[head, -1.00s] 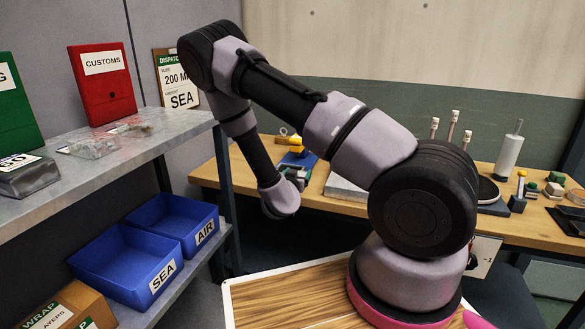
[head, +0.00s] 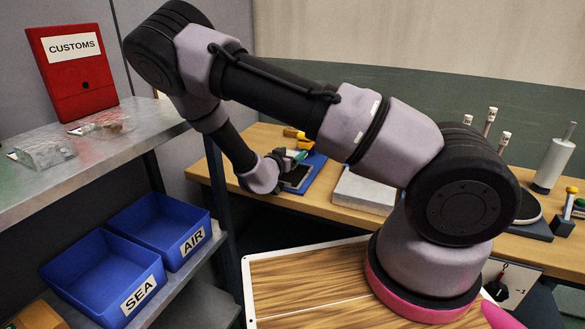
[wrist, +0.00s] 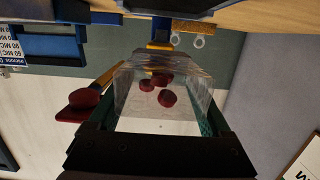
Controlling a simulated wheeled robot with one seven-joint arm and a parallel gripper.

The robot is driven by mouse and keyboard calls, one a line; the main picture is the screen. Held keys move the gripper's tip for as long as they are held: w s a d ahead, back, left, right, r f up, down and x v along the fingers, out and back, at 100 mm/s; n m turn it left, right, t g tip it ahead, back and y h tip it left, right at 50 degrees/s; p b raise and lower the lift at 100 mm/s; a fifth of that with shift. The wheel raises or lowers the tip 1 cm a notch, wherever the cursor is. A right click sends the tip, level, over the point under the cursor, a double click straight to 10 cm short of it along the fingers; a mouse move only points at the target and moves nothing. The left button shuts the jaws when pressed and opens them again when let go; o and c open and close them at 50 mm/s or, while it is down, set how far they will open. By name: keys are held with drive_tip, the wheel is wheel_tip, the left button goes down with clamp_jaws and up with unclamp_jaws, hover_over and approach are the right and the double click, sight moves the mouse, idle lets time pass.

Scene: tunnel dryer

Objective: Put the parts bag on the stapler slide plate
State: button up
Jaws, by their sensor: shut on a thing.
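My gripper (head: 288,158) is at the left part of the wooden bench, beside or over a blue device with a dark flat plate (head: 297,176), which looks like the stapler. Its jaws are shut on the clear parts bag (wrist: 160,118), which holds several dark red round pieces. The bag fills the space between the green finger pads in the wrist view. In the head view I cannot make out the bag clearly. A blue and yellow part (wrist: 160,30) shows just beyond the bag in the wrist view. I cannot tell whether the bag touches the plate.
A pale grey slab (head: 364,190) lies on the bench (head: 325,207) right of the device. Left, a grey shelf (head: 60,190) carries two clear bags (head: 45,148) and a red CUSTOMS box (head: 72,70). Blue SEA (head: 100,275) and AIR (head: 165,228) bins stand below.

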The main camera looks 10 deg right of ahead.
sight(292, 174)
drive_tip(key=shift+f, duration=2.55)
drive_tip(key=o, duration=1.3)
drive_tip(key=shift+f, duration=0.1)
